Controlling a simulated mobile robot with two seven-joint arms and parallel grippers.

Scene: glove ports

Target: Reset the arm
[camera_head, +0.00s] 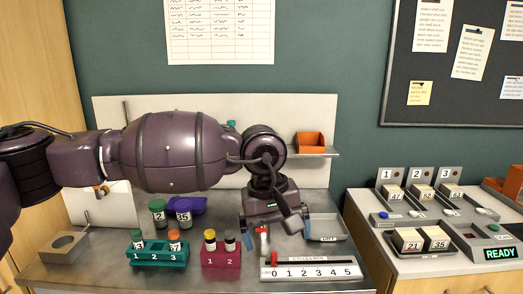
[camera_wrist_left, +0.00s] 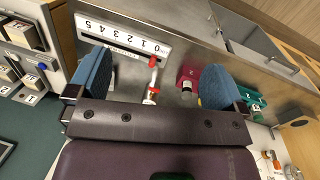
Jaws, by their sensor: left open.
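My left gripper (camera_head: 277,228) hangs pointing down over the bench from my purple left arm, which reaches in from the left. Its two blue fingertips are spread apart, with nothing held between them. In the left wrist view the open fingers (camera_wrist_left: 157,82) frame a small red-and-white upright piece (camera_wrist_left: 152,78). My right gripper is not in view.
A green rack (camera_head: 158,258) and a magenta rack (camera_head: 221,262) hold capped vials left of the scale. A grey tray (camera_head: 328,238) lies right of the gripper. An orange bin (camera_head: 310,142) sits on the back shelf. A side counter (camera_head: 425,264) holds numbered blocks and a READY display.

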